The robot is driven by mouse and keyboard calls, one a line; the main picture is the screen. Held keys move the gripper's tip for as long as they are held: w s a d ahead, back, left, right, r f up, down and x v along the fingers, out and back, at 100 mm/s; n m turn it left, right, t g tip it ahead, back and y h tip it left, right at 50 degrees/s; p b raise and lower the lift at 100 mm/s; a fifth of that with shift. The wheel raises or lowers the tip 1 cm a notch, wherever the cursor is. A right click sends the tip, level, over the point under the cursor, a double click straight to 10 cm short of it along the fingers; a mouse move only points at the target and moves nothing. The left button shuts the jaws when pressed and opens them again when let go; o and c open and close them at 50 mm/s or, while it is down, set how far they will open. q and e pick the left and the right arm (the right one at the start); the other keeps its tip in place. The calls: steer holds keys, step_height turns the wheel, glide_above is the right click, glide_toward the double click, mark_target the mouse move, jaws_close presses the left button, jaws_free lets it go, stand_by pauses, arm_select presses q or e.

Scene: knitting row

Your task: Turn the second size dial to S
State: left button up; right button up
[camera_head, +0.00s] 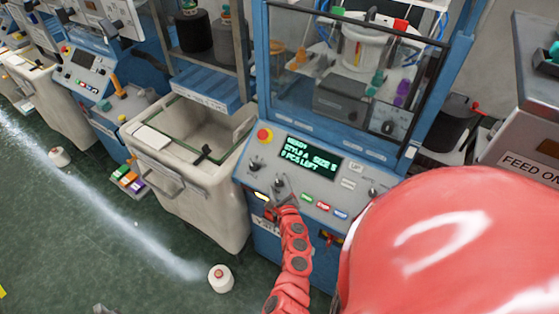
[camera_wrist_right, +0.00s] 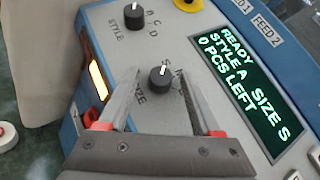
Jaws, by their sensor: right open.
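The size dial (camera_wrist_right: 161,78) is a black knob with a white pointer mark on the grey sloping panel in the right wrist view. Its pointer is toward the top of the picture, by a letter S; other letters are partly hidden. My right gripper (camera_wrist_right: 160,60) is open, with one finger on each side of this dial; I cannot tell whether they touch it. In the head view my right gripper (camera_head: 281,194) is at the panel's front. The screen (camera_head: 308,158) shows READY, STYLE A, SIZE S. My left gripper is not in view.
A style dial (camera_wrist_right: 134,17) sits beside the size dial. A red stop button (camera_head: 264,135) and coloured push buttons (camera_head: 323,205) are on the same panel.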

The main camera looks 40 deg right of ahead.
steer(key=shift+s+a, duration=0.1)
steer(key=shift+s, duration=0.05)
steer(key=b+v, duration=0.3)
steer(key=v, duration=1.4)
steer(key=shift+r, duration=0.1)
